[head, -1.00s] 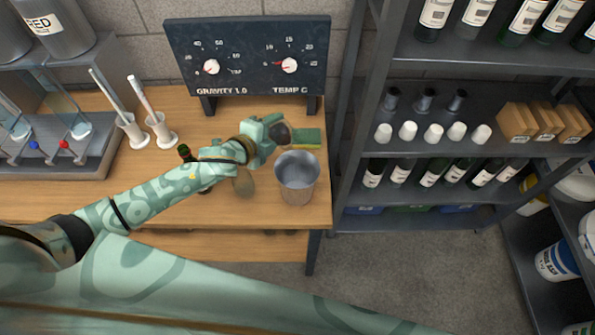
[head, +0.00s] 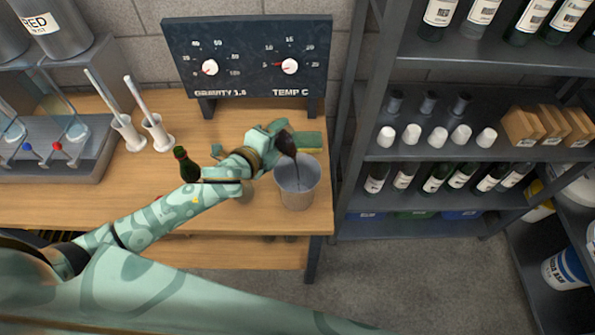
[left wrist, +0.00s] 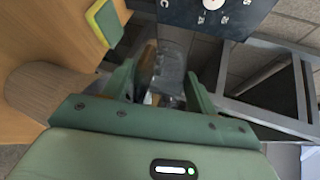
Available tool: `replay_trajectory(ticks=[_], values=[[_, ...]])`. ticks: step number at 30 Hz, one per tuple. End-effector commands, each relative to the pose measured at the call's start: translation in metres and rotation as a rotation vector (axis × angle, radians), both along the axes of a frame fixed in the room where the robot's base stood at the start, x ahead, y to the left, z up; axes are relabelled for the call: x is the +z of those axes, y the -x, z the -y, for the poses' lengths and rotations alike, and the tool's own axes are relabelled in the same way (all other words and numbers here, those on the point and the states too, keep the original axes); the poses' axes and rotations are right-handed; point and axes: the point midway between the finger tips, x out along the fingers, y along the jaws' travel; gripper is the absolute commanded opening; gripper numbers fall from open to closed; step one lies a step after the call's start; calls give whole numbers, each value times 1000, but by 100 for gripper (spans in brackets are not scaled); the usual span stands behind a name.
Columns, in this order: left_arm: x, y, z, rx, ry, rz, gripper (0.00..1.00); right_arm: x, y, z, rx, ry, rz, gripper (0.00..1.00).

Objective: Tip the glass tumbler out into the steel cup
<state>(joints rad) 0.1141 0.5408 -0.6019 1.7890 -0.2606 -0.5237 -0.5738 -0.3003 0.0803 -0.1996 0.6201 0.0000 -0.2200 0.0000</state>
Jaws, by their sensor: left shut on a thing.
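The steel cup (head: 297,190) stands upright near the right front of the wooden table in the head view, its mouth open upward. My left gripper (head: 277,133) is at the cup's back left rim, higher than the cup. It is shut on the glass tumbler (head: 286,144), which looks dark and is tilted with its mouth down toward the cup. A thin dark streak seems to run from it into the cup. In the left wrist view the clear tumbler (left wrist: 168,72) sits between the fingers. My right gripper is not in view.
A green and yellow sponge (head: 308,140) lies behind the cup. A green bottle (head: 186,165) stands left of my forearm. A gauge panel (head: 245,60) stands at the back. Two white holders with rods (head: 155,130) are at left. A bottle shelf (head: 440,145) is close on the right.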

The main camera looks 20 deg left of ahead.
Motion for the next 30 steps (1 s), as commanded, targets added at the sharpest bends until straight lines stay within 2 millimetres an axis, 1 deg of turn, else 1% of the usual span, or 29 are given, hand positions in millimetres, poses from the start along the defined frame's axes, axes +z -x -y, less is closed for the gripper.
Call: replay_trajectory(ticks=[1,5,9,30], values=[[-3,0,1,0,-9,10,32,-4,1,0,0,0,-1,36],[-6,1,2,1,-40,40,32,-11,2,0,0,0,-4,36],[-1,0,0,0,-54,55,32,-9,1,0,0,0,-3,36],[2,-1,-3,-2,-112,113,32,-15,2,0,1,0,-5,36]])
